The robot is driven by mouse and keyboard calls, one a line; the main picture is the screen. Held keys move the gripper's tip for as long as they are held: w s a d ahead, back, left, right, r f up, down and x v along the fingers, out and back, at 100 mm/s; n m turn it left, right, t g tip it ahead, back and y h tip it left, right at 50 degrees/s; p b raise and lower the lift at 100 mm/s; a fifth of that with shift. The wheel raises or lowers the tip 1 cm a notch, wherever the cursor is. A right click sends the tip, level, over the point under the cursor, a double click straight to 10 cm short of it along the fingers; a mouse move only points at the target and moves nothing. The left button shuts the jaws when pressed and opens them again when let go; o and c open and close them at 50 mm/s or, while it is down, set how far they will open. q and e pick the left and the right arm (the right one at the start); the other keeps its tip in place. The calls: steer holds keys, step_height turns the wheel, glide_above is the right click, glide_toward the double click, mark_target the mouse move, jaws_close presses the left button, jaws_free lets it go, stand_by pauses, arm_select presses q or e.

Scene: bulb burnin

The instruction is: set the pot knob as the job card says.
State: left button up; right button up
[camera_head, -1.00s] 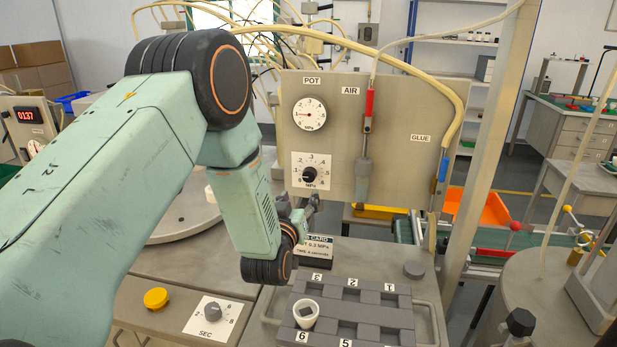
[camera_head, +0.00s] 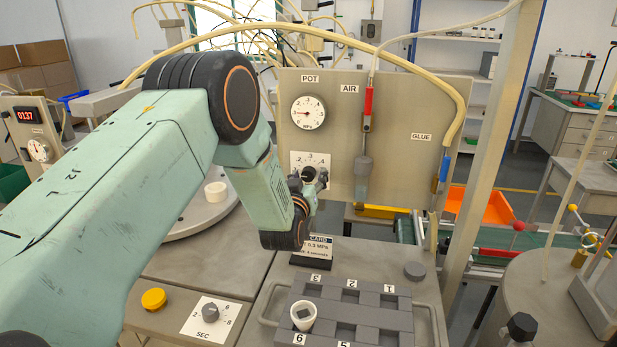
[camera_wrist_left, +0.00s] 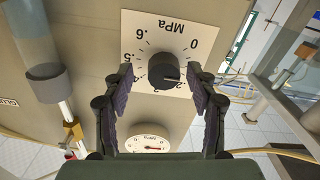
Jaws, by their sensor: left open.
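The pot knob (camera_head: 308,173) is black and round, on a white MPa dial plate (camera_head: 297,158) low on the grey panel. My left gripper (camera_head: 309,184) is in front of it, partly covering it. In the left wrist view, which is upside down, the open fingers stand on either side of the knob (camera_wrist_left: 164,70), with gaps showing.
The air tool (camera_head: 363,165) hangs right of the knob, and the glue line (camera_head: 441,170) farther right. Below are a grey numbered tray (camera_head: 378,317) holding a white cup (camera_head: 303,314), a SEC dial (camera_head: 210,313) and a yellow button (camera_head: 154,298).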

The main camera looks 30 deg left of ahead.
arm_select(q)
steer(key=shift+w+a+f, duration=0.1)
steer(key=shift+a, duration=0.3)
steer(key=shift+c, duration=0.2)
steer(key=shift+w+d, duration=0.1)
steer(key=shift+d, duration=0.2)
steer(key=c, duration=0.4)
steer(key=shift+a, duration=0.2)
steer(key=c, duration=0.5)
steer(key=shift+d, duration=0.1)
steer(key=shift+c, duration=1)
